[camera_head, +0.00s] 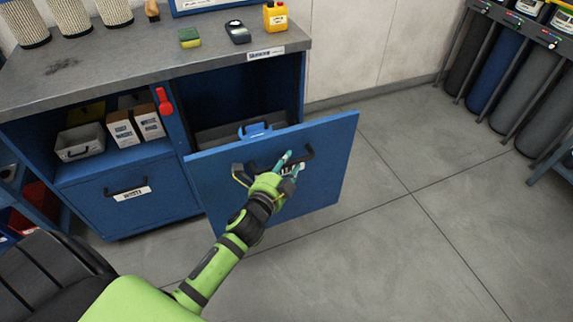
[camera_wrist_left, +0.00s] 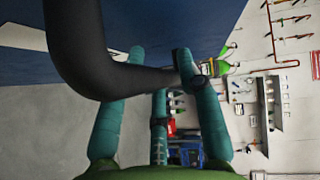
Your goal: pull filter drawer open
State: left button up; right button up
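The filter drawer (camera_head: 220,170) stands pulled out of the blue cabinet, its large blue front angled toward me and a dark opening behind it. Its black handle (camera_head: 308,153) is on the front panel. My left gripper (camera_head: 290,164), with teal fingers, is at this handle. In the left wrist view the black handle (camera_wrist_left: 85,60) crosses between the fingers (camera_wrist_left: 160,75), one finger in front of the bar and others behind it; it appears shut on the bar. The exact contact is partly hidden. My right gripper is not in view.
A second blue drawer (camera_head: 90,210) with a handle is closed at the left. A shelf above it holds a grey bin (camera_head: 80,142) and white boxes (camera_head: 122,128). Several gas cylinders (camera_head: 500,68) stand at the right. The floor (camera_head: 420,220) right of the drawer is clear.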

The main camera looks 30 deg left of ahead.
pick_arm(q)
jog(key=shift+s, duration=0.15)
jog(key=s+r, duration=0.1)
jog(key=s, duration=1)
jog(key=shift+s+d+r, duration=0.3)
jog(key=shift+d+r, duration=0.05)
jog(key=shift+d, duration=0.05)
